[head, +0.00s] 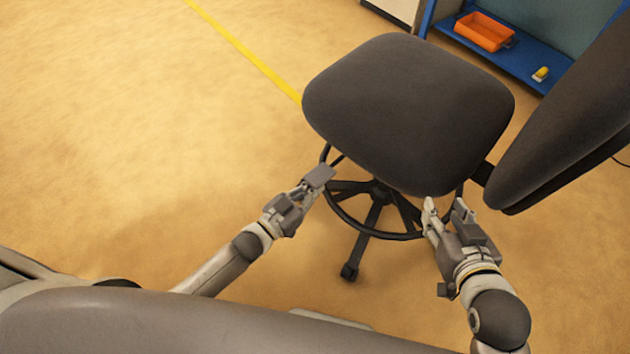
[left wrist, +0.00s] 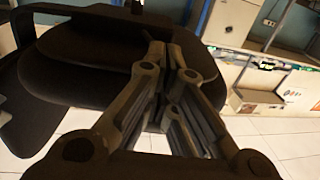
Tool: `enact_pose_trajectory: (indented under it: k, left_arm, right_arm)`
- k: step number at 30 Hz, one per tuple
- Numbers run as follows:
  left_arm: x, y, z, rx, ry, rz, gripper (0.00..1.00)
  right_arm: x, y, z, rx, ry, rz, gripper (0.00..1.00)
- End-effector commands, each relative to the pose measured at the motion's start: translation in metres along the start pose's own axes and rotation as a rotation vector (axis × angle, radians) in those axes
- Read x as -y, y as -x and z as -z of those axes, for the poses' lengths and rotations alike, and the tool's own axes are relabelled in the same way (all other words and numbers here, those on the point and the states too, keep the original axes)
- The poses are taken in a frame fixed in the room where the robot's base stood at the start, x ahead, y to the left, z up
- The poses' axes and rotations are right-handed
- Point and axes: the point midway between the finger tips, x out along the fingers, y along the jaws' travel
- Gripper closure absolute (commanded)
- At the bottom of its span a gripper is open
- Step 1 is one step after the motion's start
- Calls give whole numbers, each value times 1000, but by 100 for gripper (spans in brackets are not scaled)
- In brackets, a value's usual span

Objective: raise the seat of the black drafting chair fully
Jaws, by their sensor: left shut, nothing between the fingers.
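The black drafting chair has a dark padded seat (head: 405,105), a backrest (head: 575,120) at the right, and a ring and star base (head: 350,270) below. My left gripper (head: 318,178) is shut and empty at the seat's near left edge, over the foot ring in the picture. In the left wrist view its fingers (left wrist: 166,50) point towards the dark chair (left wrist: 90,60). My right gripper (head: 446,206) has its fingers apart at the seat's near right edge, with nothing seen between them. The underside of the seat and any height lever are hidden in the head view.
A blue shelf (head: 460,40) at the back right holds an orange bin (head: 485,31) and a small yellow item (head: 541,73). A yellow line (head: 245,52) crosses the floor behind the chair. The floor at the left is clear.

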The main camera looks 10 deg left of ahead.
Motion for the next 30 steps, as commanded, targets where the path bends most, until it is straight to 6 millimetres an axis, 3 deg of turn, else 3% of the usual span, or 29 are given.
enact_pose_trajectory:
  k: [30]
  left_arm:
    - [0, -1, 10, -4, 0, -1, 100]
  right_arm:
    - [-5, 11, -34, 189, -1, -11, 60]
